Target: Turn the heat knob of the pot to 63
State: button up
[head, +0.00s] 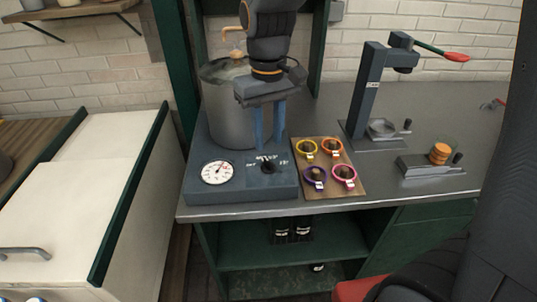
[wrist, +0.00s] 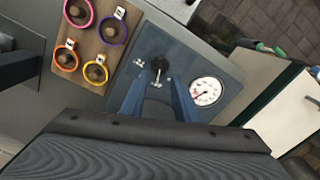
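The pot (head: 229,118) is a large grey metal vessel standing on a blue-grey base. My gripper's arm partly hides it. The heat knob (head: 268,166) is small and black on the base's sloped front, with white marks around it. It also shows in the wrist view (wrist: 159,65). A round white dial gauge (head: 217,172) sits left of the knob; its small numbers are not readable. My gripper (head: 269,140) points down just above the knob. Its two blue fingers are apart with nothing between them, and in the wrist view the knob lies just beyond the fingertips (wrist: 160,92).
A brown board (head: 329,187) with several coloured rings stands right of the base. A dark press with a red-tipped lever (head: 370,90) and a small stand with an orange stack (head: 439,154) are farther right. A white cabinet (head: 78,190) is at the left.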

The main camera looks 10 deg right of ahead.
aim_at(269, 161)
jog(key=shift+f+p, duration=0.45)
jog(key=shift+f, duration=2.7)
grip_shut()
